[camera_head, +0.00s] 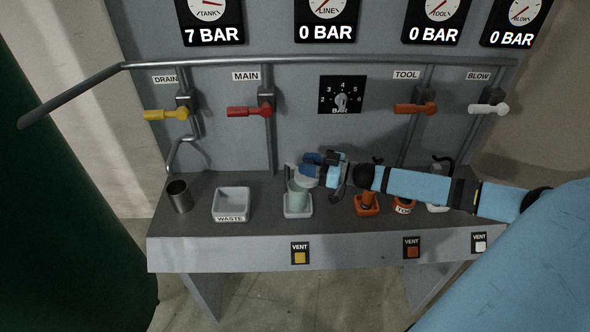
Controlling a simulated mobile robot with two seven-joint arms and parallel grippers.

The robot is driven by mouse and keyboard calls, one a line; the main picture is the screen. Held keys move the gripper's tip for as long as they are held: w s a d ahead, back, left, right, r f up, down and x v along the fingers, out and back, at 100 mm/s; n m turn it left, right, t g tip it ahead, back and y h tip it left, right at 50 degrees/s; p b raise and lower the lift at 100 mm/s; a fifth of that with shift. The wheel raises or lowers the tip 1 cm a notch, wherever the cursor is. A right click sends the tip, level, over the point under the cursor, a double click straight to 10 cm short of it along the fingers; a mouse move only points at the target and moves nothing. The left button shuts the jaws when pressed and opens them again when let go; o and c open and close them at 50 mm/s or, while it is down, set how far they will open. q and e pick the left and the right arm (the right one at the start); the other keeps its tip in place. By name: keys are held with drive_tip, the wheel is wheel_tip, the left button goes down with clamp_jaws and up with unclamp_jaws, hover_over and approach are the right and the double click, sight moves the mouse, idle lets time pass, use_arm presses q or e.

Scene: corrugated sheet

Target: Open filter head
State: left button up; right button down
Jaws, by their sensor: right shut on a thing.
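The filter head looks like a pale grey cap (304,179) above a greenish cylindrical bowl (298,197), which stands in a small white square holder (298,211) on the bench. My right gripper (311,170) comes in from the right and is shut on the filter head. The fingers hide part of the cap, and I cannot tell whether the cap is apart from the bowl. My left gripper is not in view.
A grey bench (250,180) carries a metal cup (179,196), a white WASTE tray (230,203) and orange holders (367,207) under my right arm. Behind are yellow (166,114), red (249,111), orange (415,108) and white (489,108) valve handles. The TANK gauge (210,20) reads 7 BAR; the others read 0.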

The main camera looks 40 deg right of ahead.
drive_tip(key=d+n+g+y+b, duration=0.1)
drive_tip(key=g+b, duration=0.1)
drive_tip(key=w+d+n+g+y+b, duration=0.1)
drive_tip(key=n+g+y+b, duration=0.1)
drive_tip(key=d+n+g+y+b, duration=0.1)
drive_tip(key=n+y+b, duration=0.1)
drive_tip(key=shift+w+d+f+g, duration=0.2)
drive_tip(key=shift+w+g, duration=0.15)
drive_tip(key=shift+g, duration=0.05)
drive_tip(key=n+g+b, duration=0.1)
drive_tip(key=d+n+g+y+b, duration=0.1)
drive_tip(key=g, duration=0.1)
drive_tip(key=shift+w+r, duration=0.15)
drive_tip(key=shift+w, duration=0.25)
drive_tip(key=shift+y, duration=0.3)
drive_tip(key=c, duration=0.8)
unclamp_jaws()
